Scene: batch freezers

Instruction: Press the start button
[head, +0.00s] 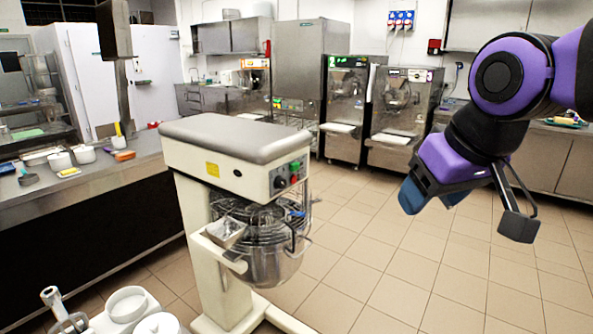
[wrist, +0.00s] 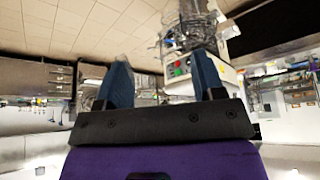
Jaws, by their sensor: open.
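A cream planetary mixer (head: 225,160) with a grey top stands in the middle of the head view. Its front panel carries a green button (head: 295,166), a red button (head: 294,179) and a dark round knob (head: 279,182). No label is readable, so I cannot tell from text which one is start. My gripper (head: 430,198) is open and empty, with blue fingers pointing down, to the right of the mixer and apart from it. In the wrist view the mixer's panel (wrist: 181,68) appears upside down beyond the open fingers, with its green and red buttons showing.
A steel bowl with wire guard (head: 270,250) hangs below the mixer head. A counter with containers (head: 60,190) runs along the left. Two steel freezer machines (head: 400,110) stand at the back. The tiled floor (head: 400,270) right of the mixer is clear.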

